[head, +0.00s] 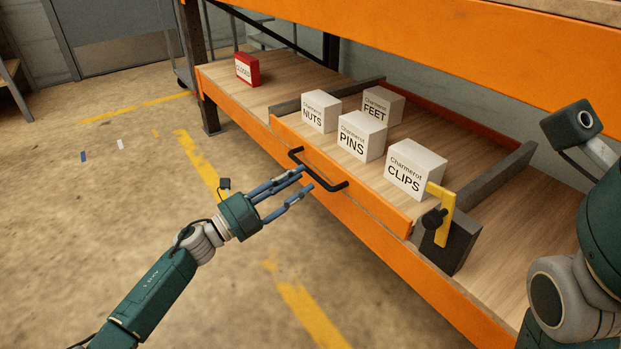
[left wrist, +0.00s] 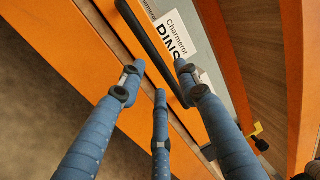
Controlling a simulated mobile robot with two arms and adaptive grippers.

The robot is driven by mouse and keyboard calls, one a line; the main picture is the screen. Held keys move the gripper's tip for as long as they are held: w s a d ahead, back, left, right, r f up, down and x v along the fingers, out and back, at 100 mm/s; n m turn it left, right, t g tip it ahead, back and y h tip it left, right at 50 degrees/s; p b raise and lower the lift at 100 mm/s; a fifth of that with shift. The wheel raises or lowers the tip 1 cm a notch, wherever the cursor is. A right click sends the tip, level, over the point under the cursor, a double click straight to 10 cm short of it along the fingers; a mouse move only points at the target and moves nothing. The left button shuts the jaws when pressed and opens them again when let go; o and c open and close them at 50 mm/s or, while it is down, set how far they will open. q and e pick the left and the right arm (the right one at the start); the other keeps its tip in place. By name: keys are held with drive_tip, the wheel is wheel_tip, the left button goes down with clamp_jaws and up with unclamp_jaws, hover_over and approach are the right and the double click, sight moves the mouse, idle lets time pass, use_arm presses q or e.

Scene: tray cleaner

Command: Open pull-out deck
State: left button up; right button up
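The pull-out deck has an orange front panel (head: 375,203) with a black bar handle (head: 322,181). The panel looks flush with the shelf's front edge. A yellow latch lever (head: 447,215) with a black knob stands upright at the deck's right end, on a dark block. My left gripper (head: 307,177) is in front of the handle, its fingers spread and empty. In the left wrist view the handle bar (left wrist: 150,48) runs past the fingertips, between the two upper fingers; contact cannot be told. My right gripper is out of view; only part of my right arm shows at the right.
Several white boxes stand on the deck, including PINS (head: 361,136) and CLIPS (head: 414,169). A red box (head: 247,69) stands on the shelf at the left. An orange beam (head: 430,45) crosses above. The floor (head: 100,200) at left is largely clear.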

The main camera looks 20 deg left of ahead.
sight(310, 173)
use_arm(q)
drive_tip(key=shift+b+x, duration=0.5)
drive_tip(key=shift+x, duration=1.55)
clamp_jaws()
